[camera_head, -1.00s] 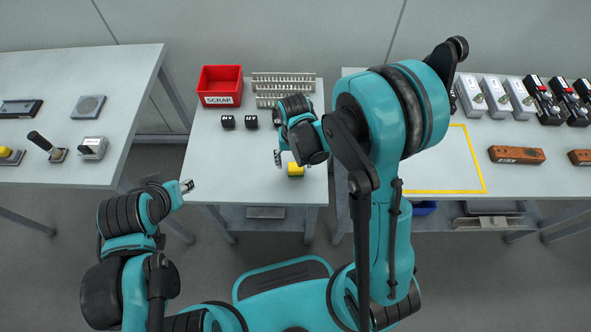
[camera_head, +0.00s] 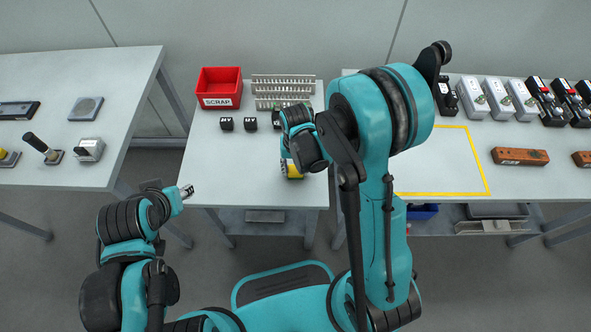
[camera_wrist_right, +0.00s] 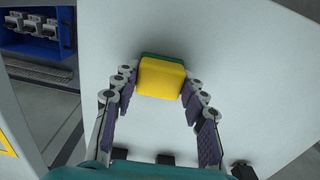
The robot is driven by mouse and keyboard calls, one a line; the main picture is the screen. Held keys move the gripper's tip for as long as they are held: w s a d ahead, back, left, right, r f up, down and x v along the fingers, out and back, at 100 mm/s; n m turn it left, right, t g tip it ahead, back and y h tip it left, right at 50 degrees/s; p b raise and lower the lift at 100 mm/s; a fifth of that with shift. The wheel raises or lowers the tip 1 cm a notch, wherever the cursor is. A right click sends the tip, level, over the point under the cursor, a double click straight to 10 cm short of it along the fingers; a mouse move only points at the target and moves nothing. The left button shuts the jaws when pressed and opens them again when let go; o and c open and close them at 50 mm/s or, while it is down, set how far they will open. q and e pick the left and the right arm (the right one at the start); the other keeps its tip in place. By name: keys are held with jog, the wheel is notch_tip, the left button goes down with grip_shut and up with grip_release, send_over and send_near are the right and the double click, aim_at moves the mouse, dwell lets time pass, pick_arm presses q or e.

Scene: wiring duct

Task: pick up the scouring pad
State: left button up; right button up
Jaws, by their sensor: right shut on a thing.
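The scouring pad (camera_wrist_right: 160,78) is a small yellow block with a green layer along one edge. In the head view the scouring pad (camera_head: 294,171) shows partly on the middle table, below my right wrist. My right gripper (camera_wrist_right: 158,85) is shut on the pad, with one finger against each side of it. In the head view my right gripper (camera_head: 288,166) is largely hidden by its own arm. My left gripper (camera_head: 187,190) is off the front left of the middle table, away from the pad; its fingers are too small to judge.
A red SCRAP bin (camera_head: 219,88) stands at the back of the middle table, beside a slotted wiring duct (camera_head: 283,88). Small black blocks (camera_head: 227,124) sit in front of them. A yellow outlined area (camera_head: 440,192) is on the right table. The middle table's front left is clear.

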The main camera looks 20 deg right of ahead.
jog(key=shift+r, duration=0.1)
jog(key=r+p, duration=0.1)
jog(key=r, duration=0.2)
jog(key=r+p, duration=0.1)
jog(key=shift+d+r+p, duration=0.25)
jog(key=shift+r+p, duration=0.05)
jog(key=d+r+p, duration=0.1)
jog(key=d+r, duration=0.1)
jog(key=d, duration=0.1)
jog(key=w+d+r+p, duration=0.1)
jog(key=d, duration=0.2)
jog(key=w+d+r+p, duration=0.1)
jog(key=d+r, duration=0.1)
jog(key=d, duration=0.1)
jog(key=shift+w+d+r, duration=0.2)
jog(key=shift+d+r, duration=0.1)
jog(key=shift+d, duration=0.1)
jog(key=shift+w+d+r, duration=0.15)
jog(key=shift+d+r, duration=0.1)
jog(key=shift+d, duration=0.3)
jog(key=shift+o, duration=0.3)
